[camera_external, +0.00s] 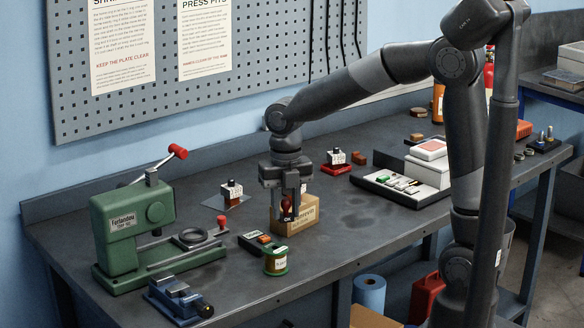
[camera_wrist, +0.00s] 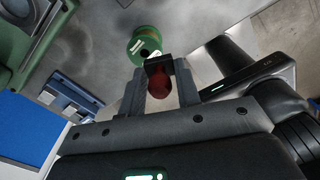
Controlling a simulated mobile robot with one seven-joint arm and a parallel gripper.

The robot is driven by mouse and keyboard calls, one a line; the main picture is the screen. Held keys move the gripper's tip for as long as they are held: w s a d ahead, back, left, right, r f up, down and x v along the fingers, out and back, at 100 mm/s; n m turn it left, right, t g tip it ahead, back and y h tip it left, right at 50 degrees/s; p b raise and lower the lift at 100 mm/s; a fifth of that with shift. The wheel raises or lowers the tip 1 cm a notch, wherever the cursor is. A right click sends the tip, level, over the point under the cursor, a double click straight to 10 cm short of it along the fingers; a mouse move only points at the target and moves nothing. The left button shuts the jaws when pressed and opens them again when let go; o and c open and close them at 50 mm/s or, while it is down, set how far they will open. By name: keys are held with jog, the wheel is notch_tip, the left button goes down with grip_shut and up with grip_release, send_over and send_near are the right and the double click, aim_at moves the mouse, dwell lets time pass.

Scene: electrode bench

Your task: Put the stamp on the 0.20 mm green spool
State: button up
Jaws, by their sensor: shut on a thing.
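My gripper (camera_external: 287,200) is shut on the stamp (camera_external: 287,212), which has a dark red handle and a black block marked OK. In the wrist view the red handle (camera_wrist: 187,88) sits between the two fingers. The green spool (camera_external: 276,259) stands upright near the front edge of the bench, with green flanges and a pale label. It also shows in the wrist view (camera_wrist: 146,44), just beyond the stamp. In the external view the stamp is above and slightly right of the spool, apart from it. The thickness on the label is too small to read.
A small cardboard box (camera_external: 301,218) stands right behind the stamp. A dark pad (camera_external: 261,243) lies beside the spool. The green press (camera_external: 133,227) and a blue vise (camera_external: 176,297) stand to the left.

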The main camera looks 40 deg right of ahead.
aim_at(275, 248)
jog(key=a, duration=0.1)
jog(key=a+f, duration=0.1)
jog(key=f, duration=0.1)
jog(key=shift+w+a, duration=0.25)
jog(key=shift+a, duration=0.15)
jog(key=shift+f, duration=1.9)
jog(key=o, duration=1)
jog(key=shift+f, duration=0.1)
jog(key=shift+c, duration=0.2)
